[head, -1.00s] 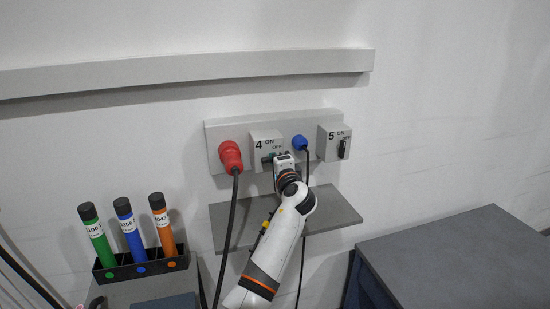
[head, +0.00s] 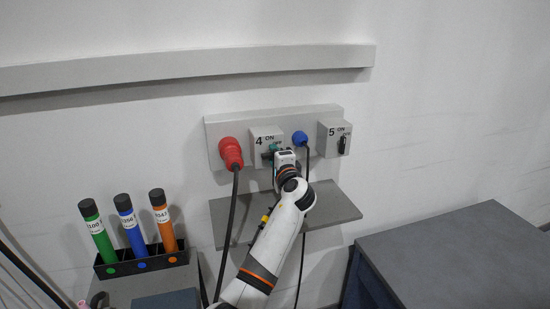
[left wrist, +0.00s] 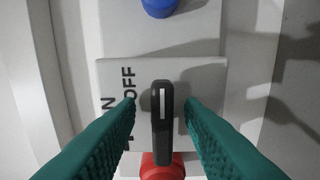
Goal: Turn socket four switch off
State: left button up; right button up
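The socket four box (head: 262,134), a grey box marked 4, ON and OFF, sits on the grey wall panel. In the left wrist view its switch (left wrist: 162,135) is a black bar handle with a white stripe at its upper end, and the OFF label is beside that end. The handle lies lengthwise between the two teal fingers of my left gripper (left wrist: 160,104), with a gap on each side. The gripper is open around it. In the head view my left gripper (head: 273,151) is at the box front and partly hides the switch. My right gripper is not in view.
A red plug (head: 231,152) is left of box four, a blue plug (head: 300,138) right of it. The socket five box (head: 332,138) is further right. A grey shelf (head: 335,209) lies below. A rack (head: 140,262) of colored tubes stands lower left, a dark-topped cabinet (head: 460,250) lower right.

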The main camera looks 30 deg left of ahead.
pick_arm(q)
jog(key=b+v, duration=0.4)
jog(key=v, duration=0.8)
